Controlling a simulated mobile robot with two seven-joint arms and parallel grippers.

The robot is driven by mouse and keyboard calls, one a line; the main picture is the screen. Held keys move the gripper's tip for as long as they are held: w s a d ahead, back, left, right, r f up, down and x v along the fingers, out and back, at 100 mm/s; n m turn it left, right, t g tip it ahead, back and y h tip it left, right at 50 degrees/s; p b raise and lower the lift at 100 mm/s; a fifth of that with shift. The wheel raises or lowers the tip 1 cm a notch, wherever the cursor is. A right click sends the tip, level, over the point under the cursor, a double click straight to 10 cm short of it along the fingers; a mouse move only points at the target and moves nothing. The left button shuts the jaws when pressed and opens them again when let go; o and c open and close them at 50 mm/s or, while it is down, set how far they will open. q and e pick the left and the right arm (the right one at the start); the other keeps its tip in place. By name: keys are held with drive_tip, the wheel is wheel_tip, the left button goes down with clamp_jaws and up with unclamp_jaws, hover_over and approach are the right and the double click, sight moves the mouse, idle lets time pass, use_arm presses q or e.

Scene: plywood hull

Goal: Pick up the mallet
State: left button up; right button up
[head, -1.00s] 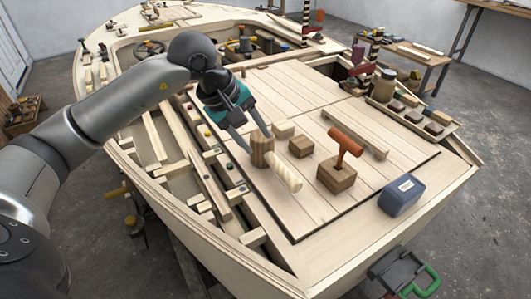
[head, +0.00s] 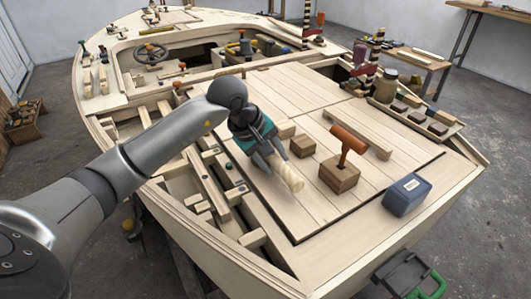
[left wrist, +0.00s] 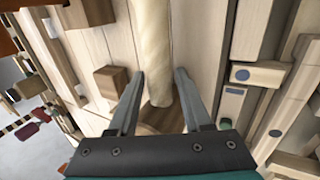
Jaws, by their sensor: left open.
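The mallet lies on the plank deck, its pale handle (head: 290,177) pointing toward the front right. Its brown wooden head is mostly hidden behind my left gripper (head: 274,168) in the head view. In the left wrist view the pale handle (left wrist: 152,45) runs up from the dark head (left wrist: 160,118). My left gripper (left wrist: 158,76) is open, with one finger on each side of the mallet near where handle and head meet. I cannot tell whether either finger touches it. My right gripper is not in view.
A wooden block (head: 302,146) stands close right of the mallet. A blue box (head: 407,195) sits at the right edge. Slatted framing (head: 205,185) lies left of the deck.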

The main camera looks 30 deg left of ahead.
use_arm(q)
drive_tip(key=shift+f, duration=0.1)
clamp_jaws()
idle(0.4)
drive_tip(key=shift+w, duration=0.1)
